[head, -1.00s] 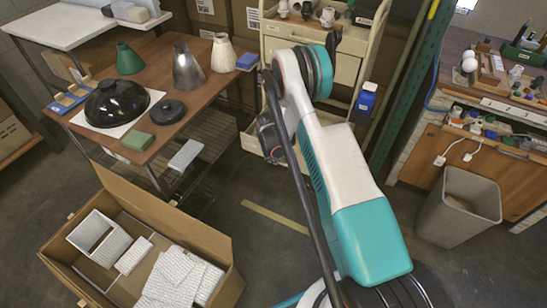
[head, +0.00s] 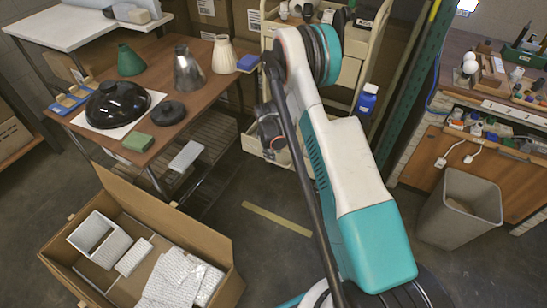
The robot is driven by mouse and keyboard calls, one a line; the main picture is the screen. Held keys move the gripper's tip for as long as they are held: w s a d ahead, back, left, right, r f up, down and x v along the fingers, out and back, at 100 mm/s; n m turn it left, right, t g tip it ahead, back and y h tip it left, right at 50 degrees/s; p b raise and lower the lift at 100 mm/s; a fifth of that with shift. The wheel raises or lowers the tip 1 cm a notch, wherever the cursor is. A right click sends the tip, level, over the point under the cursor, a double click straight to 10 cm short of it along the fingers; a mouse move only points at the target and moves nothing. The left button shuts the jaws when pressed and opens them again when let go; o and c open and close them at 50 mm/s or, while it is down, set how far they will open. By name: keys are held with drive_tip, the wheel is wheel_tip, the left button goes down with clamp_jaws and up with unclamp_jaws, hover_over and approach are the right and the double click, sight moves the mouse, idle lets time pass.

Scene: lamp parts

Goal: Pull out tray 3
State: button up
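The cream trolley cart (head: 360,45) stands at the back centre, with pale trays in it. A low pale tray (head: 252,146) juts out at its lower left, partly hidden by my arm. I cannot tell which tray is number 3, as no tray numbers are legible. My white and teal arm (head: 345,160) covers much of the cart's front. A dark part with a reddish ring (head: 270,135), seemingly of my wrist, shows left of the arm, above the low tray. My gripper's fingers are not seen, and any contact with a tray is hidden.
A wooden table (head: 160,60) with lamp shades is at the left. An open cardboard box (head: 195,232) with wrapped packing stands in front of it. A green post (head: 410,90), grey bin (head: 460,205) and workbench (head: 500,165) are at the right. Some floor between is clear.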

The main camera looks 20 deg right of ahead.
wheel_tip(320, 180, up, 6)
drive_tip(key=shift+s+a, duration=0.35)
drive_tip(key=shift+a, duration=0.1)
drive_tip(key=s+a+r+m+t, duration=0.1)
drive_tip(key=s+a+r, duration=0.15)
drive_tip(key=r, duration=0.65)
drive_tip(key=s+a+r+m+t, duration=0.15)
drive_tip(key=s+r, duration=0.25)
drive_tip(key=r, duration=0.6)
drive_tip(key=s+a+r+m, duration=0.15)
drive_tip(key=s+r, duration=0.25)
drive_tip(key=r, duration=0.5)
drive_tip(key=s+a+r+m+t, duration=0.1)
drive_tip(key=s+a+r+m, duration=0.1)
drive_tip(key=s, duration=0.9)
drive_tip(key=s+a+r+m+t+y, duration=0.1)
drive_tip(key=s+a+r, duration=0.3)
drive_tip(key=s, duration=0.7)
drive_tip(key=shift+s+a+r+m+t+y, duration=0.2)
drive_tip(key=shift+r+m+t+y, duration=0.15)
drive_tip(key=shift+r+t, duration=0.5)
